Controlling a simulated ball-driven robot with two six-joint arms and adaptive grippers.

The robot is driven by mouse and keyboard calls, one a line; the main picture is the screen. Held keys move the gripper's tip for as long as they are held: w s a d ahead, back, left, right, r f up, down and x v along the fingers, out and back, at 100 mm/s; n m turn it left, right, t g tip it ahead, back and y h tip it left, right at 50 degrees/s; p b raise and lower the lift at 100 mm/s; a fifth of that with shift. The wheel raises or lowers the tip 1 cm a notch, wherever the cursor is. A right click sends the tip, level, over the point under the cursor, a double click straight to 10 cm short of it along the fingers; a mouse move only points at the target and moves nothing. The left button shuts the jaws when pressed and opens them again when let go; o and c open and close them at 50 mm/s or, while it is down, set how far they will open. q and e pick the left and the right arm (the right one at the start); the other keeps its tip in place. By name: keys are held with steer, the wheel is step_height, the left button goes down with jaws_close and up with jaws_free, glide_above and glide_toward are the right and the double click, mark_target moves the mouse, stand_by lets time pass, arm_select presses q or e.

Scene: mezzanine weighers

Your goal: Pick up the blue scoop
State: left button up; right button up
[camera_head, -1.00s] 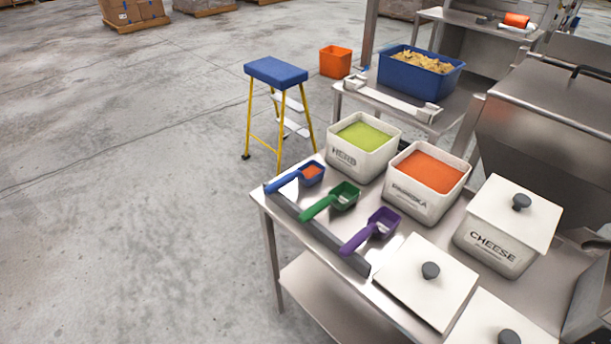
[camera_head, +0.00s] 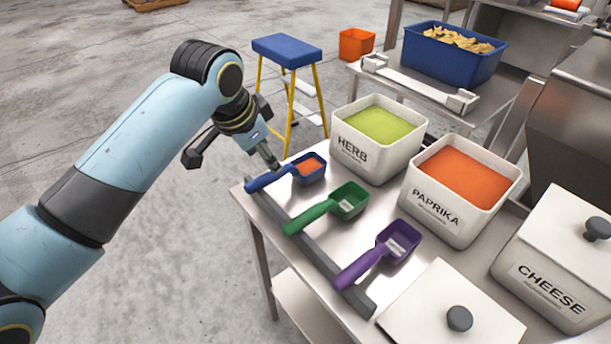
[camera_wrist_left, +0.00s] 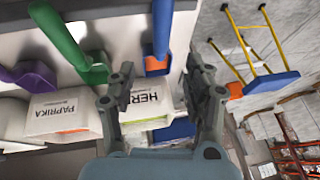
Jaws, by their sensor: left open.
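The blue scoop (camera_head: 309,169) lies at the far left end of the steel table, its bowl holding some orange powder and its handle pointing left over a grey bar. In the left wrist view the blue scoop (camera_wrist_left: 162,35) shows upper middle, beyond the fingertips. My left gripper (camera_head: 232,158) is open and empty, just beyond and above the scoop's handle, at the table's left edge. It also shows in the left wrist view (camera_wrist_left: 160,75), with its two fingers spread apart. My right gripper is not in view.
A green scoop (camera_head: 348,200) and a purple scoop (camera_head: 397,240) lie beside the blue one. Bins of herb (camera_head: 367,163), paprika (camera_head: 437,215) and cheese (camera_head: 547,285) stand to the right. A blue-topped step stool (camera_head: 287,48) stands behind the table.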

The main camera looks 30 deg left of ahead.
mark_target(272, 177)
arm_select(q)
steer(key=x, duration=0.4)
steer(key=shift+w+f, duration=0.1)
steer(key=shift+w, duration=0.05)
steer(key=shift+x, duration=2.7)
steer(key=shift+a, duration=0.1)
jaws_close()
